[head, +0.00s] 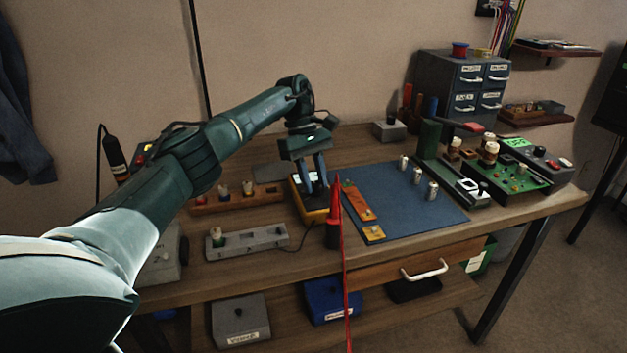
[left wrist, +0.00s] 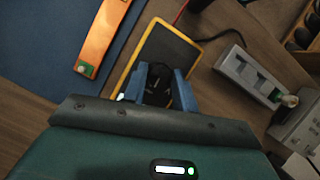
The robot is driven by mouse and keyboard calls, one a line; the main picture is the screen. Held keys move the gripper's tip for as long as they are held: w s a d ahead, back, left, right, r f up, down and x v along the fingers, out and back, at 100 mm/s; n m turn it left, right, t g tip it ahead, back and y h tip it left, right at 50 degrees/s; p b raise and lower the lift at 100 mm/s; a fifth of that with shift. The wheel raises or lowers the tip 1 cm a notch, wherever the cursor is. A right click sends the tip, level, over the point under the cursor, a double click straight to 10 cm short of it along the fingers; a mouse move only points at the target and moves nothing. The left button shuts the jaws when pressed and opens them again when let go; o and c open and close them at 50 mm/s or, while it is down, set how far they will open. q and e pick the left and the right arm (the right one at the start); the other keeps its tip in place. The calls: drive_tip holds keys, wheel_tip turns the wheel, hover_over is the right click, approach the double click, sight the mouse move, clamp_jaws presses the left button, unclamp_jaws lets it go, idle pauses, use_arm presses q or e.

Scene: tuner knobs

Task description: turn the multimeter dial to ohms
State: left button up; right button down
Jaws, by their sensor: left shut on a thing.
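The multimeter (head: 313,217), a dark-faced unit with a yellow rim, lies on the workbench left of the blue mat. It also shows in the left wrist view (left wrist: 172,44), with a dark grey panel. My left gripper (head: 316,188) reaches down over it from above. In the left wrist view, the blue fingers of my left gripper (left wrist: 160,82) are shut on the black dial (left wrist: 158,74), one on each side. The fingers hide much of the dial, so its pointer and markings cannot be read. My right gripper is not in view.
A red-and-black probe with a red cable (head: 335,215) stands close to the multimeter's right. The blue mat (head: 400,200) holds orange strips (head: 360,203) and several small knobs. A grey slotted block (head: 245,241) and a wooden knob rack (head: 237,199) lie left.

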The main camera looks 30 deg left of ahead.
use_arm(q)
drive_tip(key=shift+m, duration=0.5)
drive_tip(key=o, duration=1)
drive_tip(key=shift+r, duration=0.1)
